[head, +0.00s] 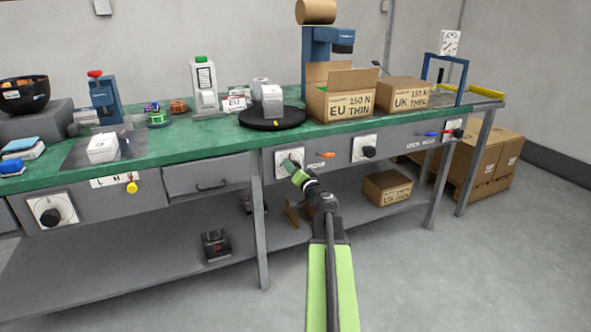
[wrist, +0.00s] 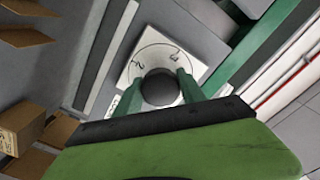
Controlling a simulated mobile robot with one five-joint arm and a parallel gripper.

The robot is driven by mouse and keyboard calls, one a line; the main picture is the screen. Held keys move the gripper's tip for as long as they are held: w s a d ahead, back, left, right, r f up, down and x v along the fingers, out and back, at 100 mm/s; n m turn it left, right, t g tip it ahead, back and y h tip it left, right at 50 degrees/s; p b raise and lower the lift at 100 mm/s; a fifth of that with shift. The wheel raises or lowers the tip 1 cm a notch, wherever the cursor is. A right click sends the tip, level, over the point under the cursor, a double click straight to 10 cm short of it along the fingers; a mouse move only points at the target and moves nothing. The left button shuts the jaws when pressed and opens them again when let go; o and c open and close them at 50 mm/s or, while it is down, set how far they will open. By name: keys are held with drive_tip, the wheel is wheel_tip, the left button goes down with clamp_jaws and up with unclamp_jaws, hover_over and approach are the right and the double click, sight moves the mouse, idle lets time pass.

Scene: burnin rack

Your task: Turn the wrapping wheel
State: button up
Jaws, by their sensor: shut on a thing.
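My gripper (head: 292,166) is at the white dial plate (head: 283,158) on the bench's front panel, below the turntable. In the wrist view its two green fingers stand on either side of a dark round knob (wrist: 158,89) and are shut on it. The white plate (wrist: 150,58) behind the knob has an arc and marks on it. In the head view my gripper hides most of this knob. A black round turntable (head: 258,124) lies on the green bench top above, with white items on it. I cannot tell which is called the wrapping wheel.
Another dark knob (head: 368,152) sits to the right on the same panel, with an orange handle (head: 327,155) between. An open carton (head: 340,102) and a closed carton (head: 402,94) stand on the bench. A bench leg (head: 260,225) stands left of my arm. The floor in front is clear.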

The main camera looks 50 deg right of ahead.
drive_tip(key=shift+s+d+m, duration=0.15)
drive_tip(key=shift+m, duration=0.15)
drive_tip(key=o, duration=1.4)
drive_tip(key=shift+c, duration=0.2)
